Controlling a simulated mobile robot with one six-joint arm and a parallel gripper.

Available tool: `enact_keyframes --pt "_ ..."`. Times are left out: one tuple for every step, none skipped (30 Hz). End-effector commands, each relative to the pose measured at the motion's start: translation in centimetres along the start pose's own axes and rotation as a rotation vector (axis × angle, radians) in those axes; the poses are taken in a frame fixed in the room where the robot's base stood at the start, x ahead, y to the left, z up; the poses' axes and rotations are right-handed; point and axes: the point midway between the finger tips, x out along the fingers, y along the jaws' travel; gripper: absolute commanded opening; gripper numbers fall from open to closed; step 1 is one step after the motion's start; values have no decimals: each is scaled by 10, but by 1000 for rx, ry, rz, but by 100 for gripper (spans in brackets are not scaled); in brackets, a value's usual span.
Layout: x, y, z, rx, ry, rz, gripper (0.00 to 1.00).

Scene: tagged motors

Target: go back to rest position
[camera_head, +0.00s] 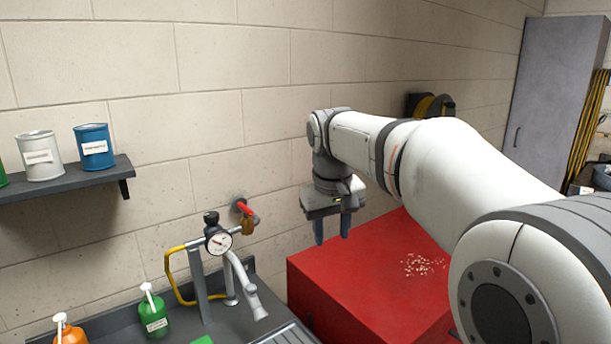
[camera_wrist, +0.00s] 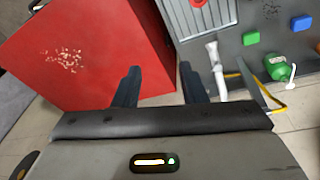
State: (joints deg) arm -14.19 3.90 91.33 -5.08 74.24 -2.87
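My gripper (camera_head: 332,228) hangs from my arm with its fingers pointing down, in front of the block wall and near the left edge of a red box (camera_head: 350,291). In the wrist view my gripper (camera_wrist: 159,84) shows two dark fingers set apart with nothing between them. It is open and empty. The red box (camera_wrist: 75,50) lies below and to the left of the fingers there. No tagged motor can be made out in either view.
A dark bench (camera_head: 183,325) at lower left carries a gauge (camera_head: 218,240) on a stand, a green bottle (camera_head: 154,315) and an orange bottle (camera_head: 69,333). A wall shelf (camera_head: 70,181) holds cans. A grey cabinet (camera_head: 556,95) stands at back right.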

Motion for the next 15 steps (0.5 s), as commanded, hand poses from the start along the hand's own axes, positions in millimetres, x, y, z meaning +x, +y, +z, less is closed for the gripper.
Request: enact_keyframes --pt "8 8 28 30 10 -3 38" --pt "12 11 42 46 16 -5 38" --pt "18 15 62 67 24 -7 38" --pt "23 17 76 84 29 -8 38" --pt "28 19 91 100 36 -10 38" --pt "36 21 111 123 44 -12 38" --pt "42 22 126 140 49 -13 38" --pt "49 23 141 157 55 -15 38" --pt "59 23 161 179 63 -15 38" --pt "66 23 175 195 69 -16 38" --pt "73 22 189 211 74 -16 38" --pt "82 21 206 230 81 -17 38" --pt "89 20 217 244 86 -18 38" --pt "96 19 228 256 90 -18 38" --pt "103 18 240 271 96 -18 38"
